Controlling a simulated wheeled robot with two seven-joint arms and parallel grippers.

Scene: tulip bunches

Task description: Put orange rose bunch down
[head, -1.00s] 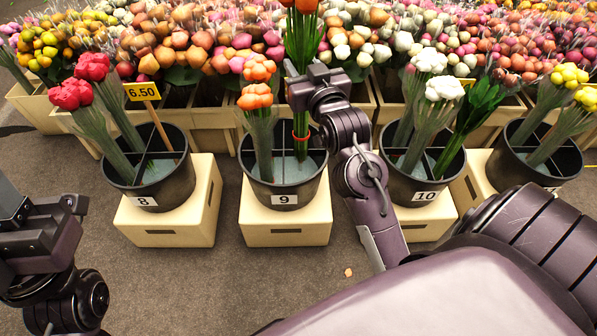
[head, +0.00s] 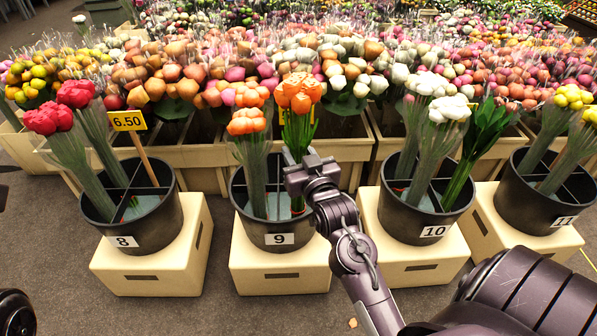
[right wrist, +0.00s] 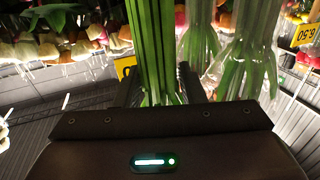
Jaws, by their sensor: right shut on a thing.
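My right gripper (head: 298,170) is shut on the green stems of an orange rose bunch (head: 299,94). The bunch is upright over bucket 9 (head: 246,222), its stems reaching down inside the rim on the right side. I cannot tell whether the stem ends touch the bucket floor. The right wrist view shows the stems (right wrist: 152,45) between the fingers of my right gripper (right wrist: 158,85). A second orange bunch (head: 247,121) stands in the left part of bucket 9. My left gripper is out of view.
Bucket 8 (head: 110,236) with red bunches and a 6.50 sign (head: 127,121) stands left. Bucket 10 (head: 400,226) with white and green bunches stands right, then bucket 11 (head: 530,214) with yellow bunches. Crowded flower crates fill the back.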

